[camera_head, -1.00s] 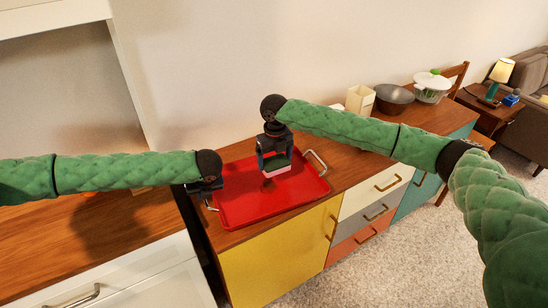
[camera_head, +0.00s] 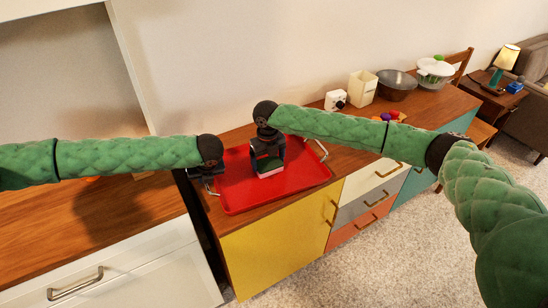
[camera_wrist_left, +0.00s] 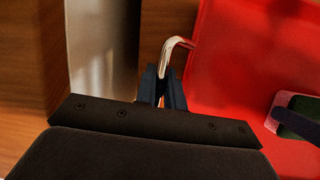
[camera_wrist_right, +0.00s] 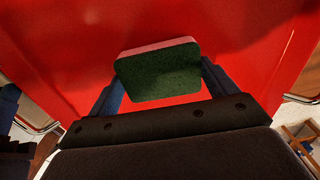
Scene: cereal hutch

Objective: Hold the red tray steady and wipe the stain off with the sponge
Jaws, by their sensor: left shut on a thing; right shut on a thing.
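The red tray (camera_head: 292,183) lies on the wooden top of the colourful cabinet, with a metal handle at each end. My left gripper (camera_wrist_left: 166,88) is shut on the tray's left metal handle (camera_wrist_left: 176,42). My right gripper (camera_head: 268,166) is shut on the sponge (camera_wrist_right: 158,72), which is dark green with a pink side. The sponge is low over the middle of the tray, pink side toward it; it seems to touch the surface. It also shows at the right edge of the left wrist view (camera_wrist_left: 298,118). I see no stain now; the sponge and gripper may cover it.
A white item with dark spots (camera_head: 335,100), a cream canister (camera_head: 362,88), a dark bowl (camera_head: 397,84) and a white pot (camera_head: 434,73) stand along the wall. Colourful fruit-like items (camera_head: 388,116) lie behind my right forearm.

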